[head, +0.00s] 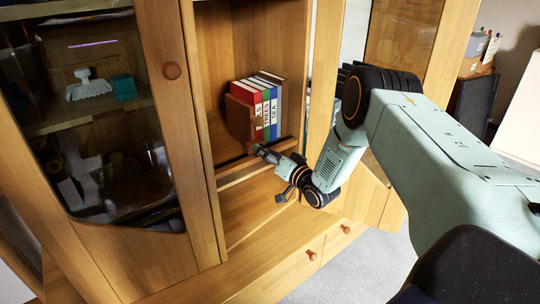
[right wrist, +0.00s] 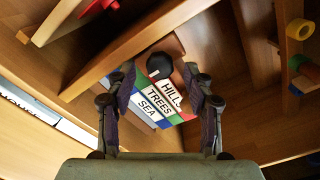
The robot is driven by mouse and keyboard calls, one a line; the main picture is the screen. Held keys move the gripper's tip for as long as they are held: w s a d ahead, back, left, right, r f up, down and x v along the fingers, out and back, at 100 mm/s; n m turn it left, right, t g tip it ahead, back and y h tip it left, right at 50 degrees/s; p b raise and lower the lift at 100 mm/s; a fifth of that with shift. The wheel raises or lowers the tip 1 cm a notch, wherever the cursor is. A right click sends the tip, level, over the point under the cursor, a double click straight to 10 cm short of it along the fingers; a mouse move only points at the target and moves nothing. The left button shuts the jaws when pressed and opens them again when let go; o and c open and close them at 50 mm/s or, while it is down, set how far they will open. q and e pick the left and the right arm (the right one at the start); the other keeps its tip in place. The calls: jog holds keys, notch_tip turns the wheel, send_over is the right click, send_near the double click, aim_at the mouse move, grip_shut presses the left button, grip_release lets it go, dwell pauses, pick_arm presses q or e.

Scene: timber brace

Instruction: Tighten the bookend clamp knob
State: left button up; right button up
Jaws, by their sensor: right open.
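The bookend (head: 240,118) is a brown wooden block standing against the left side of a row of books (head: 266,108) on the cabinet shelf. In the right wrist view a dark round knob (right wrist: 158,65) with a pale mark shows in front of the books (right wrist: 160,103). My right gripper (head: 260,151) reaches in at the shelf's front edge, just below the bookend. In the right wrist view the right gripper (right wrist: 160,75) is open, with the knob beyond and between its fingertips; contact cannot be told. The knob is not clear in the head view. My left gripper is out of view.
An open compartment (head: 250,205) lies below. Drawers (head: 310,255) are at the bottom. Wooden shelf boards (right wrist: 125,50) pass close beside the gripper.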

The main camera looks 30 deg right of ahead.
jog(key=s, duration=1.2)
jog(key=shift+d, duration=0.45)
jog(key=s+a+f+n+g+p, duration=0.1)
jog(key=s+a+f+g+p, duration=0.3)
jog(key=s+a+f+g, duration=0.75)
jog(key=s+a+r+n+g+p, duration=0.1)
jog(key=s+a+g+p, duration=0.1)
jog(key=s, duration=0.6)
jog(key=s+a+r+n+g+p, duration=0.1)
jog(key=s+a+n+g+p, duration=0.1)
jog(key=s, duration=0.6)
jog(key=s+a+r+n+g+h+p, duration=0.1)
jog(key=s+a+r+g+p, duration=0.1)
jog(key=s, duration=0.6)
jog(key=shift+a+n+p, duration=0.3)
jog(key=shift+a+p, duration=0.2)
jog(key=shift+a, duration=0.5)
